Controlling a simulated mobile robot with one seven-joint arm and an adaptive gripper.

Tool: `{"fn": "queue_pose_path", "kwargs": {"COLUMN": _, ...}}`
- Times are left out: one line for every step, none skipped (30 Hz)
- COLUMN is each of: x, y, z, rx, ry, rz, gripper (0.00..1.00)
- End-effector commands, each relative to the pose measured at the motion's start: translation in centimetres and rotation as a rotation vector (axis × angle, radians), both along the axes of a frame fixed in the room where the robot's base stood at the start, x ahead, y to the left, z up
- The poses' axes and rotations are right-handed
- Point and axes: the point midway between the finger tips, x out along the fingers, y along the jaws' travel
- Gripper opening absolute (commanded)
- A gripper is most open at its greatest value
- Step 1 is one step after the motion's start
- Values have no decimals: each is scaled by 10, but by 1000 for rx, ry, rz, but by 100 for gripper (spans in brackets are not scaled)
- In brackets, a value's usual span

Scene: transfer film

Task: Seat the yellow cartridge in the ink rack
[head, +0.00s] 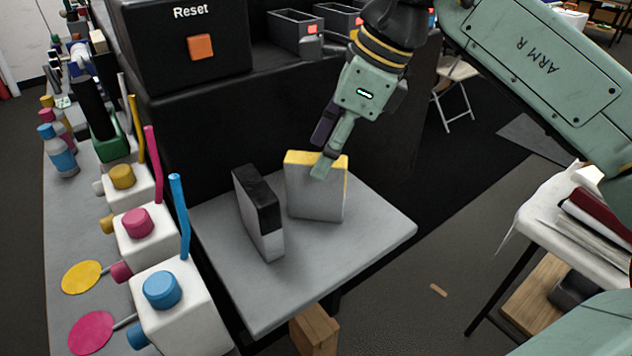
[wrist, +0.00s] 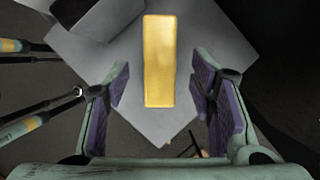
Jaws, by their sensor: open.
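The yellow cartridge (head: 316,192), a grey upright box with a yellow top, stands on a grey table. Its yellow top also shows in the wrist view (wrist: 160,60), upper middle, lined up between my fingers with a gap on each side. My gripper (head: 324,160) is open and points down over the cartridge. In the head view one finger overlaps the yellow top; I cannot tell whether it touches. The ink rack appears to be the row of dark bays (head: 296,32) with red marks on the black machine behind; my arm hides part of it.
A black-topped cartridge (head: 260,212) stands just left of the yellow one on the grey table (head: 345,250). The black machine (head: 190,110) with an orange Reset button (head: 201,47) rises behind. White ink tanks (head: 180,310) line the left. The table's right side is clear.

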Motion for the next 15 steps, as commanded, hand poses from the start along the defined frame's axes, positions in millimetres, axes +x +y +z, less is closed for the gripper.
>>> {"fn": "queue_pose_path", "kwargs": {"x": -1, "y": 4, "z": -3, "rx": -3, "ry": 3, "rz": 2, "gripper": 50}}
{"fn": "queue_pose_path", "kwargs": {"x": -1, "y": 6, "z": -8, "rx": -3, "ry": 2, "rz": 2, "gripper": 50}}
{"fn": "queue_pose_path", "kwargs": {"x": -1, "y": 9, "z": -14, "rx": -3, "ry": 2, "rz": 2, "gripper": 50}}
{"fn": "queue_pose_path", "kwargs": {"x": 0, "y": 11, "z": -19, "rx": -2, "ry": 2, "rz": 1, "gripper": 50}}
{"fn": "queue_pose_path", "kwargs": {"x": 0, "y": 12, "z": -23, "rx": -2, "ry": 2, "rz": 1, "gripper": 50}}
{"fn": "queue_pose_path", "kwargs": {"x": 1, "y": 14, "z": -27, "rx": -1, "ry": 2, "rz": 1, "gripper": 50}}
{"fn": "queue_pose_path", "kwargs": {"x": 1, "y": 15, "z": -29, "rx": -1, "ry": 1, "rz": 0, "gripper": 50}}
{"fn": "queue_pose_path", "kwargs": {"x": 1, "y": 15, "z": -31, "rx": -1, "ry": 1, "rz": -1, "gripper": 50}}
{"fn": "queue_pose_path", "kwargs": {"x": 1, "y": 16, "z": -33, "rx": 0, "ry": 0, "rz": -1, "gripper": 50}}
{"fn": "queue_pose_path", "kwargs": {"x": 2, "y": 16, "z": -34, "rx": 0, "ry": -1, "rz": -1, "gripper": 50}}
{"fn": "queue_pose_path", "kwargs": {"x": 2, "y": 16, "z": -34, "rx": 0, "ry": -1, "rz": -1, "gripper": 50}}
{"fn": "queue_pose_path", "kwargs": {"x": 2, "y": 16, "z": -34, "rx": 0, "ry": -1, "rz": -1, "gripper": 50}}
{"fn": "queue_pose_path", "kwargs": {"x": 2, "y": 16, "z": -34, "rx": 0, "ry": -1, "rz": -1, "gripper": 50}}
{"fn": "queue_pose_path", "kwargs": {"x": 2, "y": 16, "z": -34, "rx": 0, "ry": -1, "rz": -1, "gripper": 50}}
{"fn": "queue_pose_path", "kwargs": {"x": 2, "y": 16, "z": -34, "rx": 0, "ry": -1, "rz": -1, "gripper": 50}}
